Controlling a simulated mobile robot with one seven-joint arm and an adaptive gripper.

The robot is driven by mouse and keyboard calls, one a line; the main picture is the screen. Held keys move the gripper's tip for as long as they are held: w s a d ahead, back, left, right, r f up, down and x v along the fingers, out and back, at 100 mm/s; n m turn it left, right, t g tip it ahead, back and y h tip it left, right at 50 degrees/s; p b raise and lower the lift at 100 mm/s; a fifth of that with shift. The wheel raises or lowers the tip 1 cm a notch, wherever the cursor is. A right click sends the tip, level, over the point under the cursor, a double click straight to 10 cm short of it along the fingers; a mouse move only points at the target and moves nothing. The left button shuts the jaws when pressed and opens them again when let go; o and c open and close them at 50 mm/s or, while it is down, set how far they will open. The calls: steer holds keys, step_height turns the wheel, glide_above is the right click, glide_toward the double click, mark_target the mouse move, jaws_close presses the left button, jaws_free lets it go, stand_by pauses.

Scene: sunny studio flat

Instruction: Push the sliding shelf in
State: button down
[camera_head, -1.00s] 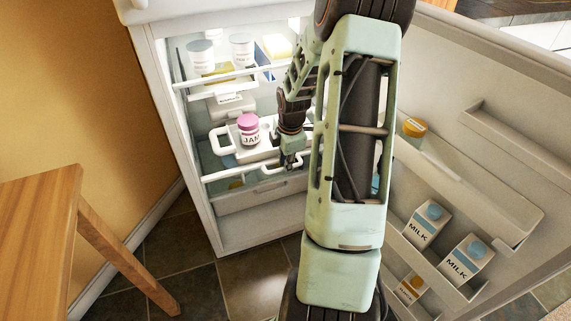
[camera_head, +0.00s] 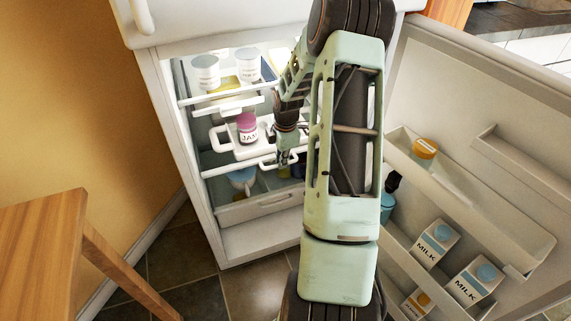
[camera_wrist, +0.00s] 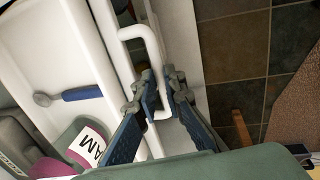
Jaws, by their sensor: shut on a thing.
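The sliding shelf is the white middle shelf (camera_head: 222,171) inside the open fridge, with a front rail and a white loop handle (camera_wrist: 153,55). A jam jar (camera_head: 247,127) with a pink lid stands on it and shows at the lower left of the wrist view (camera_wrist: 77,146). My gripper (camera_head: 284,160) is at the handle, partly hidden by my arm in the head view. In the wrist view, the blue finger pads (camera_wrist: 163,103) are closed around the handle bar.
The fridge door (camera_head: 480,110) stands open at right, its racks holding milk cartons (camera_head: 436,243) and a yellow-lidded jar (camera_head: 424,149). A drawer (camera_head: 262,204) lies below the shelf. A wooden stool (camera_head: 45,235) stands at left.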

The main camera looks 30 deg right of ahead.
mark_target(275, 148)
steer(key=w, duration=0.2)
steer(key=w+d, duration=0.1)
steer(key=w, duration=0.2)
steer(key=shift+w+d+r, duration=0.1)
steer(key=shift+w+d, duration=0.1)
steer(key=shift+w, duration=0.05)
steer(key=c, duration=2.3)
jaws_free()
steer(key=shift+w, duration=0.1)
